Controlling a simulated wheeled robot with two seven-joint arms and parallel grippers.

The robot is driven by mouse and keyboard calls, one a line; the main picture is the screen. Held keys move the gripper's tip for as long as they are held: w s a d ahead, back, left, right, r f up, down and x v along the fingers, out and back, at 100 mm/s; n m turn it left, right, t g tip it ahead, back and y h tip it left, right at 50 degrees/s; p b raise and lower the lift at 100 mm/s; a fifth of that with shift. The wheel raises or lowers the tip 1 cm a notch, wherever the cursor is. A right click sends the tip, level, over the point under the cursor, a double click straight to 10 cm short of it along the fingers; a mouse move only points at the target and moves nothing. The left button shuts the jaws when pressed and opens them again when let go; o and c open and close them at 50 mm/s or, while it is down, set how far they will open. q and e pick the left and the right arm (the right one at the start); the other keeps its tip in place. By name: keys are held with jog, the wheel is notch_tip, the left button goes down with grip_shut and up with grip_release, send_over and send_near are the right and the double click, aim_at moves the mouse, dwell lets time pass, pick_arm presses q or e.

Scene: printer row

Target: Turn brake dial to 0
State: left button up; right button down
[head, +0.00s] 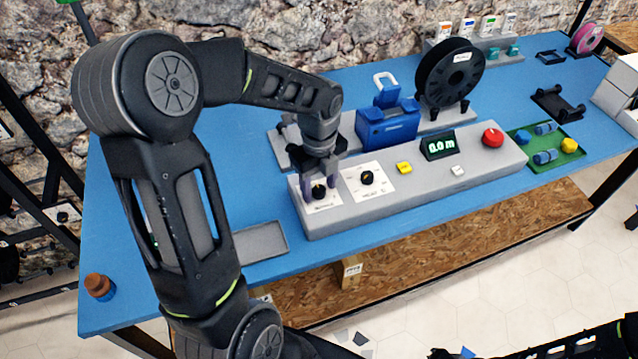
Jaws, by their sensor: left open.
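A grey control console (425,195) stands on the blue table. It carries two black dials on white plates, a left dial (319,191) and a right dial (367,178). Their printed labels and scales are too small to read, so I cannot tell which is the brake dial. My left gripper (320,185) points down at the left dial, with its open fingers on either side of the knob; I cannot tell whether they touch it. My right gripper does not show; only part of that arm is at the lower right.
The console also has a yellow button (404,168), a white button (458,171) and a red knob (492,136). Behind it are a blue block (388,127) and a black spool (449,74). A grey tray (260,242) lies left; a green tray (550,160) lies right.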

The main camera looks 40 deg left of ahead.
pick_arm(q)
jog(key=shift+c, duration=0.3)
grip_shut()
